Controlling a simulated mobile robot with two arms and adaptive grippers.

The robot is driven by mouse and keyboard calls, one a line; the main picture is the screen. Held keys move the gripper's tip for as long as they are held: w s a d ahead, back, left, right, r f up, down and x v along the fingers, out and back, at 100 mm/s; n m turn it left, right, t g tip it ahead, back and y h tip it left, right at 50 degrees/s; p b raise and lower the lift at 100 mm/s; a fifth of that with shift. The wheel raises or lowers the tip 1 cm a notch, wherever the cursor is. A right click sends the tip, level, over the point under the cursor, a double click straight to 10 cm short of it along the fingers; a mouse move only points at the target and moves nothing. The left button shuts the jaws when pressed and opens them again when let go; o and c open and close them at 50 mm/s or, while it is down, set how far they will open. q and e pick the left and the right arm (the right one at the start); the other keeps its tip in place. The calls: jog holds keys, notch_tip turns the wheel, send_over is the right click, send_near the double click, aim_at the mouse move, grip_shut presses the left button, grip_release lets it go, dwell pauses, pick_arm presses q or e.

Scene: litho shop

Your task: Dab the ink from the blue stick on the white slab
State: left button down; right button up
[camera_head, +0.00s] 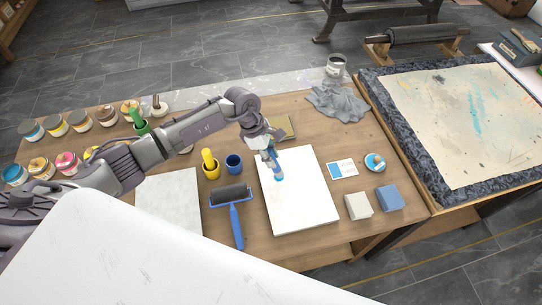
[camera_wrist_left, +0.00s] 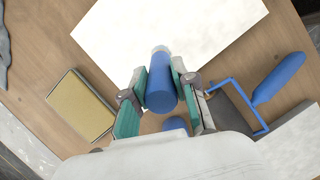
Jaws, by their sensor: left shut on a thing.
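The white slab (camera_head: 312,205) lies on the wooden table at the middle; part of it shows at the top of the left wrist view (camera_wrist_left: 215,25). My left gripper (camera_head: 270,152) is shut on the blue stick (camera_head: 278,170), with the stick's lower end over the upper left part of the slab. In the left wrist view the blue stick (camera_wrist_left: 161,92) sits between the two teal-padded fingers (camera_wrist_left: 163,85), its pale end away from the camera. I cannot tell whether that end touches the slab. My right gripper is not in view.
A blue cup (camera_head: 234,164), a yellow cup (camera_head: 211,170) with a yellow stick, and a roller (camera_head: 232,197) stand left of the slab. A greyish slab (camera_head: 170,205) lies further left. A card (camera_head: 342,169), two blocks, a blue-topped tin (camera_head: 375,162) and a cloth (camera_head: 338,103) lie right.

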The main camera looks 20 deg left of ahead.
pick_arm(q)
jog(key=shift+r+p, duration=1.35)
jog(key=shift+r, duration=1.55)
